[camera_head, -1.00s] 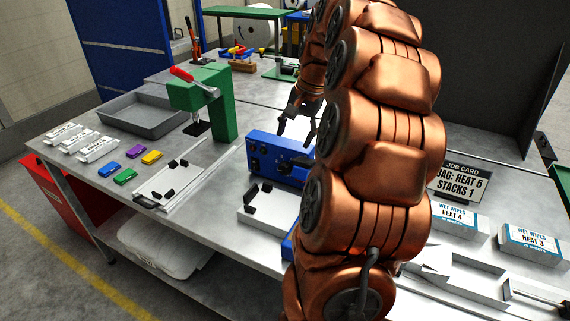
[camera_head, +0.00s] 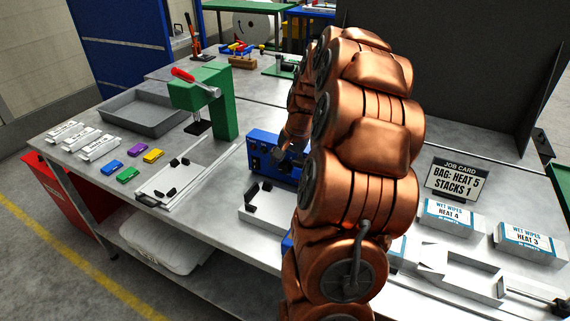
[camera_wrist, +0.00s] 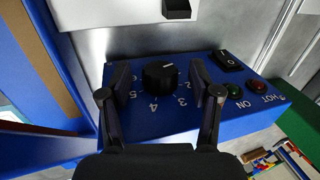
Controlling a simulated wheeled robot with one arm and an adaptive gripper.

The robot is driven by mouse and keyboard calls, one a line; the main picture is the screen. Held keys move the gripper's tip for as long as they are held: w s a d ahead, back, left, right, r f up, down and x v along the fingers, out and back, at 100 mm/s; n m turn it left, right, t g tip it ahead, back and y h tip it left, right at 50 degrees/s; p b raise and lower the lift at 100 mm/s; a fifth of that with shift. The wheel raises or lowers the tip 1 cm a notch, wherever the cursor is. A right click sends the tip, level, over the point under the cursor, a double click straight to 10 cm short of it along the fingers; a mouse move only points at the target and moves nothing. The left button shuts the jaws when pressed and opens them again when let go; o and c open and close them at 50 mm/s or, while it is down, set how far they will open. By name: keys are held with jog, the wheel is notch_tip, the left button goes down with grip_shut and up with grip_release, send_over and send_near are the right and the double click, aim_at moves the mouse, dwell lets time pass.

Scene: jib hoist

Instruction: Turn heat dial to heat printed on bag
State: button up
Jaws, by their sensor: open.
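The black heat dial (camera_wrist: 161,79) sits on the blue control box (camera_wrist: 150,122), which also shows in the head view (camera_head: 262,140). The printed numbers look inverted in the wrist view; 3, 4 and 5 are readable, while others are partly hidden by the fingers. The dial's white mark points up and slightly right, away from 4. My gripper (camera_wrist: 160,73) is open, one finger on each side of the dial, with gaps visible. In the head view my gripper (camera_head: 284,158) is at the box front. The job card (camera_head: 453,179) reads "BAG: HEAT 5, STACKS 1".
A black rocker switch (camera_wrist: 229,60), green lamp (camera_wrist: 234,90) and red lamp (camera_wrist: 257,87) lie right of the dial. Wet wipes boxes marked heat 4 (camera_head: 448,218) and heat 3 (camera_head: 530,243) stand at right. A green press (camera_head: 222,112) stands left of the box.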

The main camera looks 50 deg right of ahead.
jog(key=shift+f, duration=0.2)
jog(key=c, duration=1.1)
